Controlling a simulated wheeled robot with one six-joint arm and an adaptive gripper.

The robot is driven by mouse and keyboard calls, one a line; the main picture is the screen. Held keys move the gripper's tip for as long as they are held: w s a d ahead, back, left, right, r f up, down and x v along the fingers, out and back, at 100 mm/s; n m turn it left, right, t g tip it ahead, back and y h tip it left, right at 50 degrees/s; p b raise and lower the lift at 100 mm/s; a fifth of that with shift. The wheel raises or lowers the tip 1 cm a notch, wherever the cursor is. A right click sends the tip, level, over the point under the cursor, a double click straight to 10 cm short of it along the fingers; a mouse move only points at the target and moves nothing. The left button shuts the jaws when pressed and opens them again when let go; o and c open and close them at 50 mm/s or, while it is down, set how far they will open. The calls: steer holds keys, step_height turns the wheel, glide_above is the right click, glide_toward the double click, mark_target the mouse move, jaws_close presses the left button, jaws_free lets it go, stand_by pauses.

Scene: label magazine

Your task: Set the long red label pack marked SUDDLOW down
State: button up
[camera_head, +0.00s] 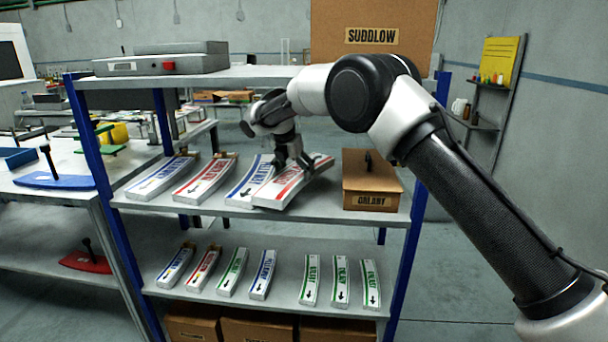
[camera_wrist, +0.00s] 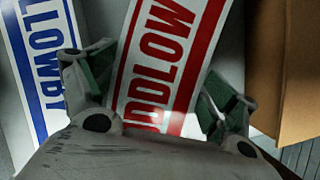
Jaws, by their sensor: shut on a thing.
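The long red-lettered label pack (camera_head: 288,186) is white with a red stripe, and "DDLOW" shows on it in the wrist view (camera_wrist: 165,55). My gripper (camera_head: 291,163) is shut on this pack, with one green-padded finger at each side of it in the wrist view (camera_wrist: 158,92). The pack is slanted over the upper shelf (camera_head: 328,208), between a long blue pack (camera_head: 243,193) and a brown box (camera_head: 372,185). Its near end overlaps the blue pack in the picture. I cannot tell whether it touches the shelf.
A long red pack (camera_head: 205,180) and another blue one (camera_head: 162,178) lie further left on the upper shelf. Several short packs lie on the lower shelf (camera_head: 283,301). A large box marked SUDDLOW (camera_head: 330,25) stands above the shelves. Blue posts (camera_head: 405,260) bound the rack.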

mark_target(283, 181)
steer(key=w, duration=0.1)
steer(key=w+d, duration=0.1)
steer(key=w, duration=0.1)
steer(key=w+d, duration=0.1)
steer(key=w, duration=0.1)
steer(key=shift+w+d, duration=0.2)
steer(key=shift+d, duration=0.05)
steer(key=shift+f, duration=1.65)
steer(key=shift+f, duration=0.15)
steer(key=o, duration=1.5)
steer(key=shift+c, duration=0.2)
steer(key=shift+r, duration=0.35)
steer(key=v, duration=0.3)
steer(key=shift+s+a+f, duration=0.1)
steer(key=shift+s, duration=0.1)
steer(key=s+a, duration=0.1)
steer(key=s, duration=0.2)
steer(key=s+a, duration=0.2)
steer(key=s, duration=0.2)
steer(key=s+a, duration=0.1)
steer(key=s, duration=0.2)
steer(key=shift+s+a+f, duration=0.2)
steer(key=shift+s+a, duration=0.05)
steer(key=shift+a, duration=0.1)
